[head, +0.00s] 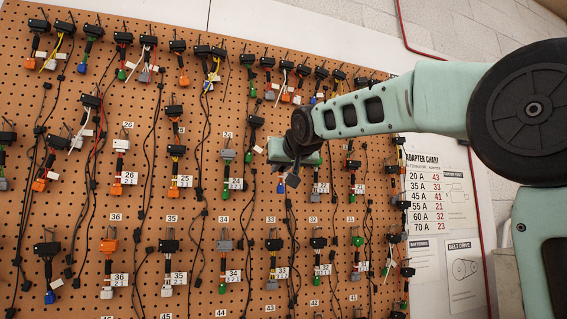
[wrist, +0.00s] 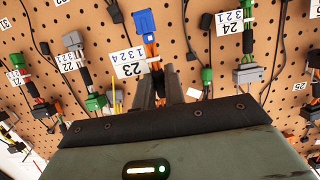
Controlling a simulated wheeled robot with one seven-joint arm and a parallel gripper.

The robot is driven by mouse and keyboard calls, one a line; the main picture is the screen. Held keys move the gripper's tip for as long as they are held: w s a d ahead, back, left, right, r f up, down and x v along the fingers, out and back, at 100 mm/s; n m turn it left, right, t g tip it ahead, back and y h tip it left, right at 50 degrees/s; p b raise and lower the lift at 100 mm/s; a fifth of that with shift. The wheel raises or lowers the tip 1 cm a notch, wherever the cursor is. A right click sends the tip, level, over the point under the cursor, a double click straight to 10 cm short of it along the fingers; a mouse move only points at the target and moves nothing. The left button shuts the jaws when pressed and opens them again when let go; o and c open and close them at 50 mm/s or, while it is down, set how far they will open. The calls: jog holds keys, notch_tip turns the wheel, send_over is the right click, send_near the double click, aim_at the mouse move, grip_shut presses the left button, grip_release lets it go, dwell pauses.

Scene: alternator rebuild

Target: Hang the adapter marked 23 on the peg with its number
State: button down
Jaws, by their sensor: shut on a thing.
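In the wrist view, an adapter with a blue plug (wrist: 146,22), orange wires and a white tag (wrist: 128,63) is at the fingers of my gripper (wrist: 160,90). The gripper is shut on it. In the head view, my gripper (head: 293,152) is close to the pegboard and covers the adapter and that label.
The pegboard (head: 200,110) carries rows of adapters and dangling black cables. In the wrist view, an adapter tagged 24 (wrist: 235,20) hangs to the right and one tagged 22 (wrist: 68,60) to the left, both close to the fingers. An adapter chart (head: 432,195) stands at the right.

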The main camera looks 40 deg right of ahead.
aim_at(271, 179)
jog(key=shift+r+p+x, duration=0.2)
jog(key=shift+p+x, duration=0.2)
jog(key=shift+x, duration=1.55)
jog(key=shift+w+d+f, duration=0.15)
jog(key=shift+w+f, duration=0.1)
jog(key=shift+w, duration=0.2)
jog(key=shift+f+b, duration=0.2)
jog(key=shift+b, duration=0.3)
jog(key=c, duration=1.4)
grip_release()
jog(key=b+v, duration=0.6)
jog(key=v, duration=1.1)
jog(key=shift+s, duration=0.15)
